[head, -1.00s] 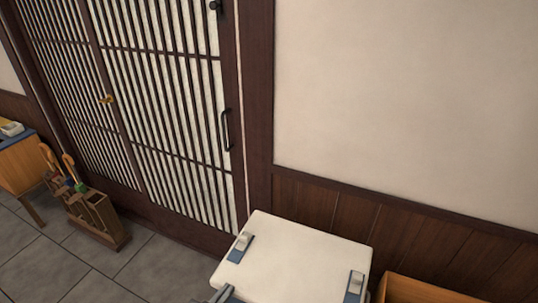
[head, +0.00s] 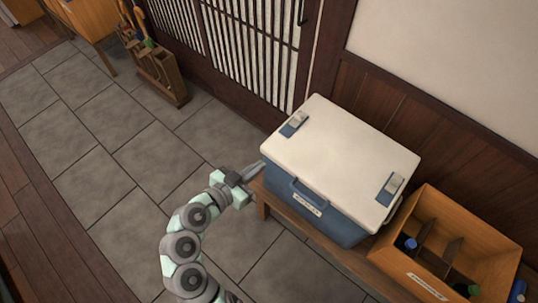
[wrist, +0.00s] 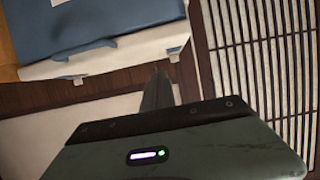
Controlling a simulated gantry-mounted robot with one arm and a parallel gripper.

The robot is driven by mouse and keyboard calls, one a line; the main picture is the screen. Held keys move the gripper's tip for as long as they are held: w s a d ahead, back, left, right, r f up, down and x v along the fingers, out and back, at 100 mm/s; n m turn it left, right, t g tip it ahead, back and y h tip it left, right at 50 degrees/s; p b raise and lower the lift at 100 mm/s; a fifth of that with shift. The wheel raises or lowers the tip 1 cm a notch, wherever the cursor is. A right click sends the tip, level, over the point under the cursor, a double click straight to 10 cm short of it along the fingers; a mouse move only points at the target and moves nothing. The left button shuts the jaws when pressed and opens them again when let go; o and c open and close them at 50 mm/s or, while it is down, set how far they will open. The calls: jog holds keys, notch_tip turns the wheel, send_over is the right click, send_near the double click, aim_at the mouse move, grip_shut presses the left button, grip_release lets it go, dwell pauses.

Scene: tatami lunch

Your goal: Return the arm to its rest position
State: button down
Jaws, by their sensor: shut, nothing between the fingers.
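My gripper (head: 250,172) is at the end of my arm, just left of the blue and white cooler (head: 340,165). Its fingers are shut and empty, pointing toward the cooler's left side; I cannot tell whether they touch it. In the wrist view the shut fingers (wrist: 157,90) show as a dark narrow wedge above the gripper body. The cooler (wrist: 100,30) appears upside down at the upper left there, with its lid closed and two latches on the lid edge. My arm is bent, rising from the bottom of the head view.
The cooler stands on a wooden bench (head: 300,229). A wooden crate (head: 462,228) with dividers and a few bottles is on its right. A slatted sliding door (head: 250,50) and wall are behind. An umbrella stand (head: 160,75) stands at the upper left. The grey tile floor on the left is clear.

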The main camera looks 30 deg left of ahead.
jog(key=shift+v, duration=1.4)
jog(key=shift+a, duration=0.1)
